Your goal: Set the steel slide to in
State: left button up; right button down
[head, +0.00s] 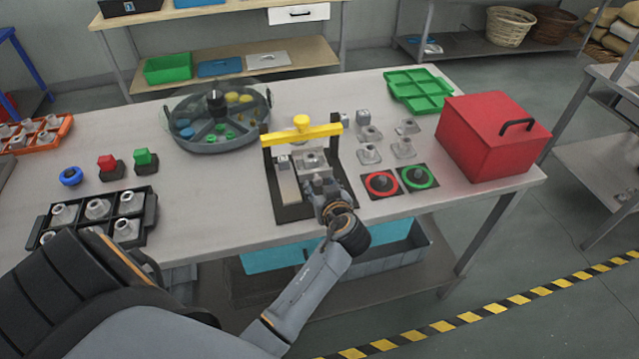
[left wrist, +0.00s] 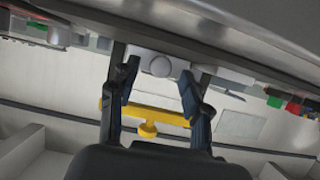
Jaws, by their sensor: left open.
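A fixture with a black base (head: 290,212) and a yellow crossbar (head: 303,133) stands near the middle of the table. A grey steel block (head: 310,159) with a round top sits in it; it looks like the slide, but its setting cannot be read. My left gripper (head: 321,182) reaches the fixture's front side. In the left wrist view, my left gripper (left wrist: 158,70) is open, with its fingers either side of the steel block (left wrist: 160,64); contact cannot be told. The yellow crossbar (left wrist: 150,115) crosses beyond the fingers. My right gripper is not in view.
A round divided tray (head: 218,140) stands left of the fixture. Red (head: 381,184) and green (head: 418,178) ringed dials and loose steel parts lie to its right. A red box (head: 490,145) stands at the right end.

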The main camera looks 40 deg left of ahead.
pick_arm(q)
jog(key=v, duration=0.5)
jog(key=shift+s+d+r, duration=0.2)
jog(key=shift+f, duration=0.1)
